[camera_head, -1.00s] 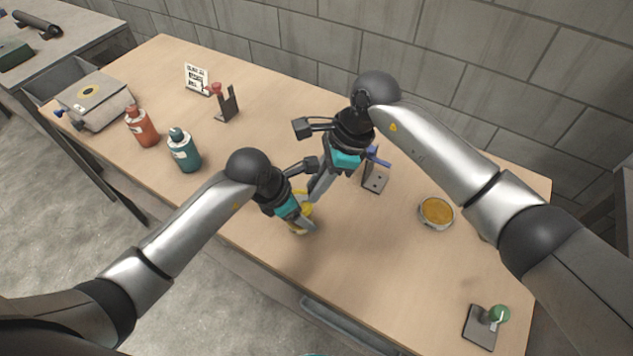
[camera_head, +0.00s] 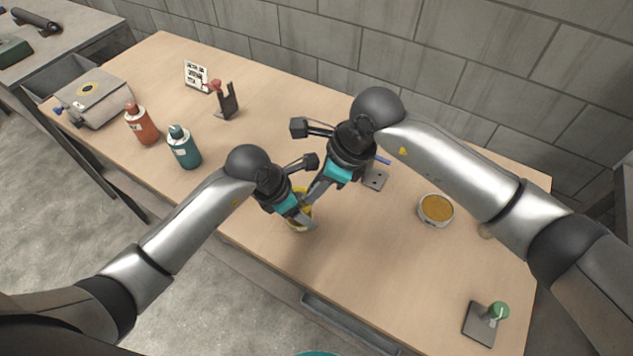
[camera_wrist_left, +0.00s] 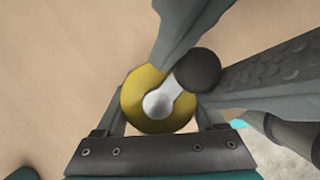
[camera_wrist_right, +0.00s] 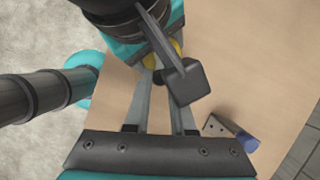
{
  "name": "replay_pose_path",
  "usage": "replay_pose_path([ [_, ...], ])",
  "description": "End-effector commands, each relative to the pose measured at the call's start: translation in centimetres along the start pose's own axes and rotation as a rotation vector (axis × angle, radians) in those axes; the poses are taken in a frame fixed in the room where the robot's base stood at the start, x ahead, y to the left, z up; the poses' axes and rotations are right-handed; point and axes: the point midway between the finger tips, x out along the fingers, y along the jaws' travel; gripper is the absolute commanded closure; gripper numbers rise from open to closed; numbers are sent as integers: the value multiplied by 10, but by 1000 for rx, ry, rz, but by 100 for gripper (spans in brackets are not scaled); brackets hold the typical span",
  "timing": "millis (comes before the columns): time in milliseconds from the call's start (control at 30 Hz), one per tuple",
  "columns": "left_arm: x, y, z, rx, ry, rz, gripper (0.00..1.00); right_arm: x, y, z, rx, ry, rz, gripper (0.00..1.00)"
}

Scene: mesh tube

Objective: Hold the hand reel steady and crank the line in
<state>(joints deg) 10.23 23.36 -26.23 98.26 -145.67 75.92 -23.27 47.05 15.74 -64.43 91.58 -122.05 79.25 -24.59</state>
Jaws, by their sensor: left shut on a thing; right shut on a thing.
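The hand reel (camera_head: 302,212) is a yellow drum near the table's front middle, mostly hidden by my grippers in the head view. In the left wrist view its yellow face (camera_wrist_left: 138,108) carries a silver crank arm (camera_wrist_left: 163,100) with a round black knob (camera_wrist_left: 198,70). My left gripper (camera_head: 304,218) is shut on the reel, low over the table. My right gripper (camera_head: 309,198) comes from above and behind; its fingers close around the crank knob. In the right wrist view, the knob (camera_wrist_right: 157,76) shows between the finger ends, with a bit of yellow reel (camera_wrist_right: 177,48) beyond.
A small stand with a blue part (camera_head: 375,179) is close behind my right gripper. A tin of yellow stuff (camera_head: 436,210) and a green-knobbed stand (camera_head: 482,325) are right. Red (camera_head: 142,126) and teal (camera_head: 184,150) bottles, a dark stand (camera_head: 227,102) and a grey case (camera_head: 95,100) are left.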

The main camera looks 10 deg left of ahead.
Motion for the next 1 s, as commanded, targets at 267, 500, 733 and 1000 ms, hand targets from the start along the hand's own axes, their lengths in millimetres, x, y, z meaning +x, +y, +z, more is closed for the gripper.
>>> replay_pose_path([
  [267,0,0,0,1,2,0,93,0,4,0,107,-1,-45,100],
  [500,0,0,0,1,2,0,93,0,5,0,136,-2,-57,100],
  [733,0,0,0,0,1,0,93,0,5,0,137,-2,-57,100],
  [1000,0,0,0,0,1,0,93,0,5,0,136,-2,-57,56],
])
